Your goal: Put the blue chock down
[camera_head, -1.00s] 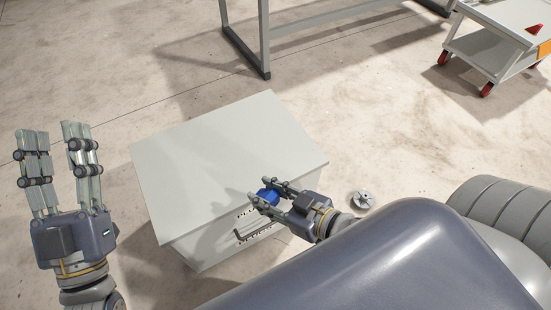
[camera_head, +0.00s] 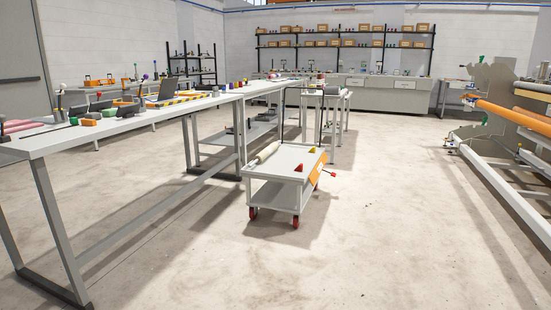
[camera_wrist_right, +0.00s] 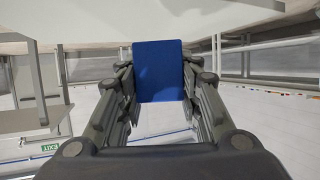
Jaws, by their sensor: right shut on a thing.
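The blue chock (camera_wrist_right: 158,72) shows in the right wrist view as a flat blue block face between the fingers. My right gripper (camera_wrist_right: 160,88) is shut on it, with a finger along each side. Nothing is seen touching the chock from below in that view. Neither the chock nor either gripper shows in the head view now, and my left gripper is in no current frame.
In the head view a white trolley (camera_head: 287,160) with red wheels carries small red pieces and a pale roll. A long table (camera_head: 120,127) with many small items stands at left. A machine with orange rolls (camera_head: 514,115) is at right. The floor between is clear.

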